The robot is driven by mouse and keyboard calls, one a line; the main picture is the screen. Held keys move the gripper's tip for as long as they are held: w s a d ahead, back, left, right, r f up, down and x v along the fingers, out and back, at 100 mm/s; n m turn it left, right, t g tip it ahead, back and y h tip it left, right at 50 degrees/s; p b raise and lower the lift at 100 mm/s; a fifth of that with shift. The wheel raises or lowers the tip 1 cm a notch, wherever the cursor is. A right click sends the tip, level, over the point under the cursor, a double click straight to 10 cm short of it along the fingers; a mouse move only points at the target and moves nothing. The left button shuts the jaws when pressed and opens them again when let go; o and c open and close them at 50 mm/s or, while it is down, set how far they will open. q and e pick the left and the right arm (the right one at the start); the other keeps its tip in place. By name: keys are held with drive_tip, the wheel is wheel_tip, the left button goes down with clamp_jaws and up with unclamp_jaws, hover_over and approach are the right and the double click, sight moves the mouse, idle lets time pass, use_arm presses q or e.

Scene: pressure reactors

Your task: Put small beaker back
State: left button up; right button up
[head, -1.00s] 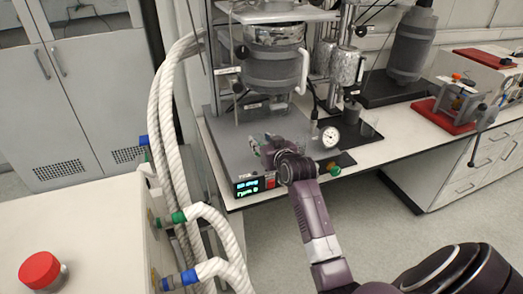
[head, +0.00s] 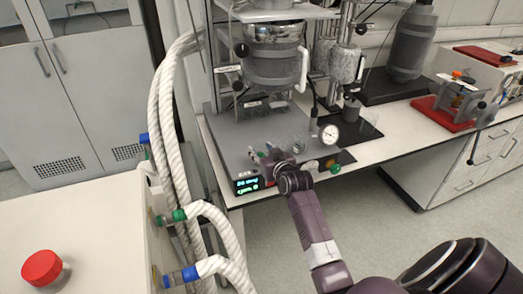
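A small clear glass beaker (head: 299,144) stands on the grey base plate of the reactor stand, just behind my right wrist in the picture. My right gripper (head: 259,151) is low over the front of this plate, left of the beaker and beside the lit display. Its fingers look spread, with no object clearly visible between them. It is small in the picture and partly hidden by its own wrist. My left gripper is not in view.
The reactor vessel (head: 274,62) hangs above the plate. A round gauge (head: 330,134) and a black mat (head: 352,127) are to the right. Thick white hoses (head: 165,110) run along the left. A red tray (head: 446,113) is farther right.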

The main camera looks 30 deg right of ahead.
drive_tip(key=b+v, duration=0.1)
drive_tip(key=v, duration=1.1)
drive_tip(key=shift+b, duration=0.4)
drive_tip(key=shift+a, duration=0.1)
drive_tip(key=s+a+f+g+y, duration=0.1)
drive_tip(key=a+f+g, duration=0.25)
drive_tip(key=f, duration=1.55)
drive_tip(key=s+a+f+n+g+y, duration=0.1)
drive_tip(key=s+a+f, duration=0.25)
drive_tip(key=f, duration=0.35)
drive_tip(key=s+a+f+g, duration=0.1)
drive_tip(key=s+a+f, duration=0.1)
drive_tip(key=s+f, duration=0.45)
drive_tip(key=s+a+f+n+g+y, duration=0.1)
drive_tip(key=s+a+f+g, duration=0.1)
drive_tip(key=f, duration=0.6)
drive_tip(key=s+a+f+n+g, duration=0.1)
drive_tip(key=s+a+f+g, duration=0.1)
drive_tip(key=s+f, duration=0.4)
drive_tip(key=s+a+f+n+g, duration=0.1)
drive_tip(key=s+f, duration=0.5)
drive_tip(key=s, duration=1.1)
drive_tip(key=s+a+f+n+g, duration=0.1)
drive_tip(key=s+a+f+g, duration=0.1)
drive_tip(key=s+f, duration=0.5)
drive_tip(key=s+a, duration=0.1)
drive_tip(key=s, duration=0.4)
drive_tip(key=shift+g, duration=0.35)
